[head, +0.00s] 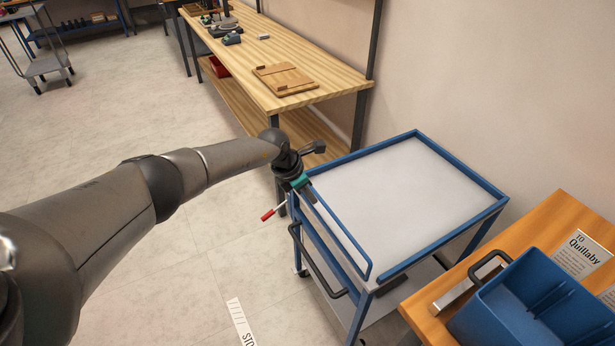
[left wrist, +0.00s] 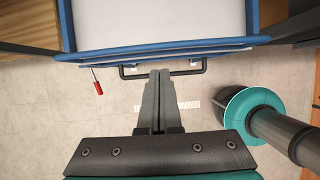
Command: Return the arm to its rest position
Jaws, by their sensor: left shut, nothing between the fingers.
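My left arm (head: 120,205) reaches in from the left in the head view, stretched out toward the blue-framed cart. My left gripper (head: 309,194) is at the cart's near left edge, pointing down, small and partly dark against the frame. In the left wrist view the gripper's two grey fingers (left wrist: 160,74) are together with nothing between them. They appear in front of the cart's black handle (left wrist: 130,75); I cannot tell whether they touch it. My right gripper is not in view.
The blue-framed cart (head: 410,185) has an empty pale top. A red-tipped lever (head: 268,216) sticks out at its left side. A wooden workbench (head: 325,78) stands behind. A blue bin (head: 510,310) sits on an orange-brown table at right. The floor at left is open.

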